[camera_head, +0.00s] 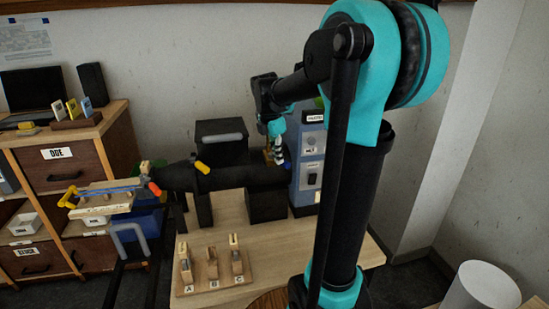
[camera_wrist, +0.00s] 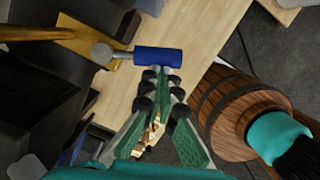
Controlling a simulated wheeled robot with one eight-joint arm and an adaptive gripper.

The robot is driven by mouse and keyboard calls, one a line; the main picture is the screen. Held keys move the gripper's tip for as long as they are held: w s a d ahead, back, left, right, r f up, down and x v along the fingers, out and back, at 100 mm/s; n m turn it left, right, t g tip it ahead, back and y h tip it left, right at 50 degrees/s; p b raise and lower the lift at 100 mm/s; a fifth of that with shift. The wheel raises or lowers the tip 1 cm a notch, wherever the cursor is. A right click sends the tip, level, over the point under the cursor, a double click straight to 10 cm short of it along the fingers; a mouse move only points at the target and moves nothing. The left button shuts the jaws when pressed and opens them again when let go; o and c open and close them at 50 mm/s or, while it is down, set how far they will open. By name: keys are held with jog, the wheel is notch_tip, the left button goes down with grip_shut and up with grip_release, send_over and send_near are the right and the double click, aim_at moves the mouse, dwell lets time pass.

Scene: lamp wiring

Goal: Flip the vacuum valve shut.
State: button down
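A valve with a blue lever handle (camera_wrist: 158,57) shows in the wrist view, its grey pivot (camera_wrist: 102,53) to the left beside a brass-coloured fitting (camera_wrist: 75,38). The handle lies roughly level across that picture. My gripper (camera_wrist: 157,74) is right at the blue handle's lower edge, its fingertips drawn together with nothing seen between them. I cannot tell whether they touch the handle. In the head view my gripper (camera_head: 279,160) points down beside the grey-blue cabinet (camera_head: 310,150), at the right end of the black cylinder (camera_head: 245,177). The valve is mostly hidden there.
A yellow handle (camera_head: 203,167) and an orange handle (camera_head: 154,188) sit along the black cylinder. A wooden stand marked A, B, C (camera_head: 213,272) is on the bench's front. A wooden barrel (camera_wrist: 225,105) is right of my gripper in the wrist view.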

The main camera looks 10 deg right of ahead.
jog(key=shift+d, duration=0.35)
dwell(0.5)
